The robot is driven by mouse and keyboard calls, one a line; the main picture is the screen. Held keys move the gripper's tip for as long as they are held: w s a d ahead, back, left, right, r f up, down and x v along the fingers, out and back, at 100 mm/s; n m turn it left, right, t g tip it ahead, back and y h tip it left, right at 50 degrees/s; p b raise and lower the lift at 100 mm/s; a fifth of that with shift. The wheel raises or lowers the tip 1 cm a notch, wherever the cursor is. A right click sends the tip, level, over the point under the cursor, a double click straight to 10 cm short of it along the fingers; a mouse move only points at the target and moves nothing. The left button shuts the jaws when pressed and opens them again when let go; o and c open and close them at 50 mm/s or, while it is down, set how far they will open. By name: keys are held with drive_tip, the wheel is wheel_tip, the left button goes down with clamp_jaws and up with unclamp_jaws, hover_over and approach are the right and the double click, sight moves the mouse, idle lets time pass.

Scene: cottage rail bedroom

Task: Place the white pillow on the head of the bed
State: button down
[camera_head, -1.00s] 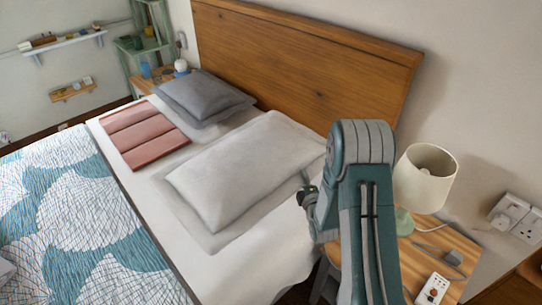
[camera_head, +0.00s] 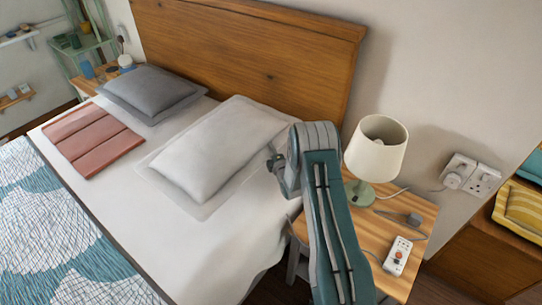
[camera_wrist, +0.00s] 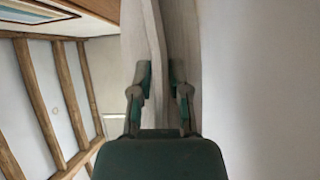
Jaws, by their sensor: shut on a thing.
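The white pillow (camera_head: 222,152) lies on the near side of the bed (camera_head: 215,250), close to the wooden headboard (camera_head: 260,65), with its long side slanting across the view. My gripper (camera_head: 272,158) is at its right end, partly hidden by my arm. In the wrist view my gripper (camera_wrist: 160,85) is shut on a pale fabric edge, the pillow (camera_wrist: 158,35), which stands between its two fingers. Whether the pillow's underside rests fully on the sheet cannot be told.
A grey pillow (camera_head: 150,92) and a folded pink cloth (camera_head: 93,138) lie farther left on the bed. A bedside table (camera_head: 405,215) with a lamp (camera_head: 375,148) and a white remote-like object (camera_head: 397,256) stands right of my arm. The wall is behind.

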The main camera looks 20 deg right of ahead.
drive_tip(key=w+f, duration=0.1)
drive_tip(key=w+d+f, duration=0.1)
drive_tip(key=shift+w+f, duration=0.1)
drive_tip(key=shift+f, duration=1.8)
drive_tip(key=c, duration=0.6)
unclamp_jaws()
